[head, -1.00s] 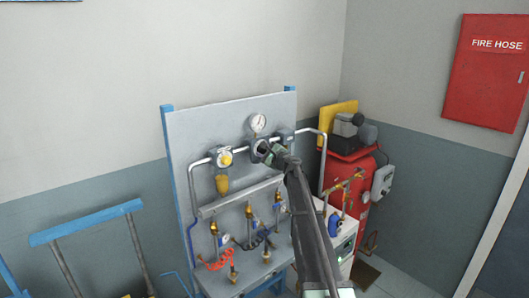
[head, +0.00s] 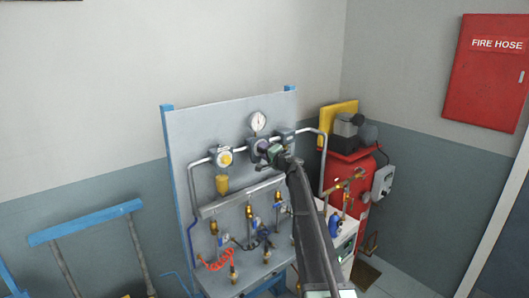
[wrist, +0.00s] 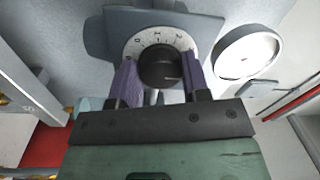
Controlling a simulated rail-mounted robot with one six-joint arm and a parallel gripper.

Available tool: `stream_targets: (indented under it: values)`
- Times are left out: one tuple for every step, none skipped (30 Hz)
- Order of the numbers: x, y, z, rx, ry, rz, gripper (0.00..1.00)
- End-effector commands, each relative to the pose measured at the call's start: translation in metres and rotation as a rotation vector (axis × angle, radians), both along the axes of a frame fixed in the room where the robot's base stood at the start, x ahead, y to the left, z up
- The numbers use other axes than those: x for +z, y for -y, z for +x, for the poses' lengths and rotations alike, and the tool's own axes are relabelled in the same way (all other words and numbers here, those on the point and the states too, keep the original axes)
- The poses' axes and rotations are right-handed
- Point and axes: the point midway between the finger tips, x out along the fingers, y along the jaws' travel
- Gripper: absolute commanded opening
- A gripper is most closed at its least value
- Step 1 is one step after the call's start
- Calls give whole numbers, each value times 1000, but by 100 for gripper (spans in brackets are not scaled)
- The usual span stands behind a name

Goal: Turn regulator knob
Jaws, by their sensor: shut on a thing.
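The regulator knob (wrist: 160,71) is black and round, in front of a pale marked dial (wrist: 142,42) on a grey body. In the wrist view my gripper (wrist: 159,64) has one purple finger on each side of the knob and is shut on it. In the head view my gripper (head: 267,151) is at the upper middle of the grey panel (head: 205,125), just below the white round gauge (head: 258,122). It hides the knob there. The gauge also shows at the right of the wrist view (wrist: 248,53), close to the right finger.
A unit with a yellow knob (head: 225,158) and an amber bowl (head: 222,184) sits left of my gripper. A small grey box (head: 285,136) and a bent pipe (head: 324,160) are to its right. A red tank (head: 345,180) stands behind.

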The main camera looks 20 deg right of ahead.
Motion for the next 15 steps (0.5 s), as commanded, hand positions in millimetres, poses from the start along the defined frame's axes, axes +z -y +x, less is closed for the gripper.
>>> stream_targets:
  values:
    - [-1,0,-1,1,9,-35,19]
    - [-1,0,-1,1,16,-59,19]
    - [-1,0,-1,1,25,-88,19]
    - [-1,0,-1,2,30,-107,19]
    - [-1,0,0,1,35,-127,19]
    - [-1,0,-1,1,42,-152,19]
    - [-1,0,0,1,47,-169,19]
    - [-1,0,0,1,51,-184,19]
    - [-1,1,0,1,58,-204,19]
    - [-1,1,0,0,61,-217,19]
    - [-1,1,0,1,64,-228,19]
    - [-1,1,0,1,68,-243,19]
    - [-1,1,0,0,71,-253,19]
    - [-1,1,0,1,73,-261,19]
    - [-1,1,0,0,76,-271,19]
